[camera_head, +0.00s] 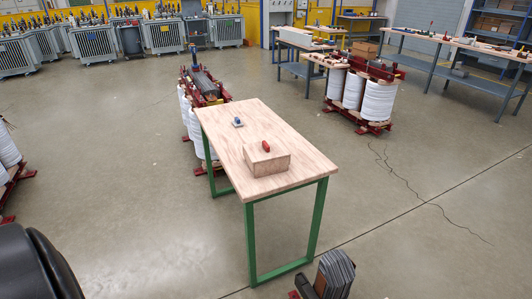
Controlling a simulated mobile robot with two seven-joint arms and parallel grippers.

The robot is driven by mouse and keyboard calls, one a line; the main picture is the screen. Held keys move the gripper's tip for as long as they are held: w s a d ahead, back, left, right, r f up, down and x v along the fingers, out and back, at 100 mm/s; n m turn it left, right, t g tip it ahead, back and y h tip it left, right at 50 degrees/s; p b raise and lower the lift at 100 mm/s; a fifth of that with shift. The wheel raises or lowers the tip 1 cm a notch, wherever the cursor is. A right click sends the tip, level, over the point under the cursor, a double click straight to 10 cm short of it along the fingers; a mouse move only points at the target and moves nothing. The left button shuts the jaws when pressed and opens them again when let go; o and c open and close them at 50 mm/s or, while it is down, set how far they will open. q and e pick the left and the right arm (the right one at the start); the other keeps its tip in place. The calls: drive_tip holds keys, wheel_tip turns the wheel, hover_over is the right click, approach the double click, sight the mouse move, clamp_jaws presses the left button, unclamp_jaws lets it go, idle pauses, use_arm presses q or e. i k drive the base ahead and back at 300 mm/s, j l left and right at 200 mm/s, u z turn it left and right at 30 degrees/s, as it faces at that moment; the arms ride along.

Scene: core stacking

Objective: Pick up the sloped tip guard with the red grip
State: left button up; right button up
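A small red grip (266,146) stands on top of a wooden block (267,162) near the front right of the table. The block's top looks sloped or flat; I cannot tell which at this size. A small blue-topped piece (237,122) on a pale base sits on the table behind and left of the block. The wooden table (286,127) has green legs and stands in the middle of the view. Neither gripper shows in the head view.
White coil assemblies in red frames stand behind the table (187,108) and at the back right (377,100). A dark laminated core (335,273) stands on the floor in front. Workbenches (460,45) line the back right. Open floor lies left and right of the table.

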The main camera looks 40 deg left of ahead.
sight(267, 157)
drive_tip(key=i+j+z, duration=0.15)
drive_tip(key=j, duration=0.45)
drive_tip(key=j+z, duration=0.15)
drive_tip(key=j, duration=0.5)
drive_tip(key=i+j+z, duration=0.15)
drive_tip(key=j, duration=0.45)
